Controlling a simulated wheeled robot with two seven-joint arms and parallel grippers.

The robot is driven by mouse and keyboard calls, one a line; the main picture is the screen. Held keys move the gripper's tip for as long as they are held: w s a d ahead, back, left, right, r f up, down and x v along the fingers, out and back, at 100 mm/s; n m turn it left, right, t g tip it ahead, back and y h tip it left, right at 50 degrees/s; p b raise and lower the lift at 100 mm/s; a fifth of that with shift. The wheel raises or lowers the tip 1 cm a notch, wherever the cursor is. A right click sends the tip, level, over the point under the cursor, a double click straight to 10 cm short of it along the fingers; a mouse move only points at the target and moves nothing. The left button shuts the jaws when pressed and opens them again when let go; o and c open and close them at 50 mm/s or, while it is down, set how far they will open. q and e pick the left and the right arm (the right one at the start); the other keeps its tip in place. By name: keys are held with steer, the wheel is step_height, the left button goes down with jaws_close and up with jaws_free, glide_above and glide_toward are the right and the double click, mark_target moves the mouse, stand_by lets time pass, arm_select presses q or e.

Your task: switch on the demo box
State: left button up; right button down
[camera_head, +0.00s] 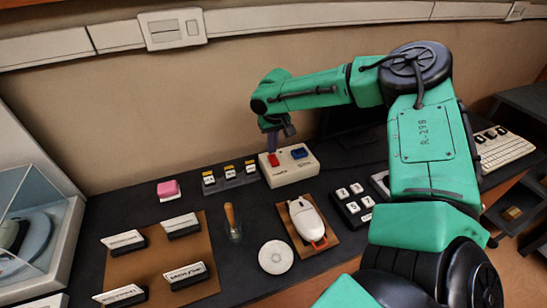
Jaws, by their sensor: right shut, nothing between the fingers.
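The demo box (291,174) is a cream box on the dark table near the back wall. It has a red switch (273,160) at its left and a blue switch (299,153) at its right on top. My right arm reaches in from the right and bends down over the box. My right gripper (271,148) is shut and empty, with its tips just above or at the red switch. I cannot tell whether they touch. My left gripper is not in view.
A row of small yellow-topped switches (230,178) stands left of the box.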

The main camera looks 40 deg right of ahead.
mark_target(272, 156)
steer(key=shift+f+b, duration=0.7)
steer(key=shift+f, duration=0.2)
stand_by(0.4)
steer(key=shift+r, duration=0.1)
step_height(272, 156, up, 7)
steer(key=p, duration=0.5)
steer(key=shift+p, duration=0.4)
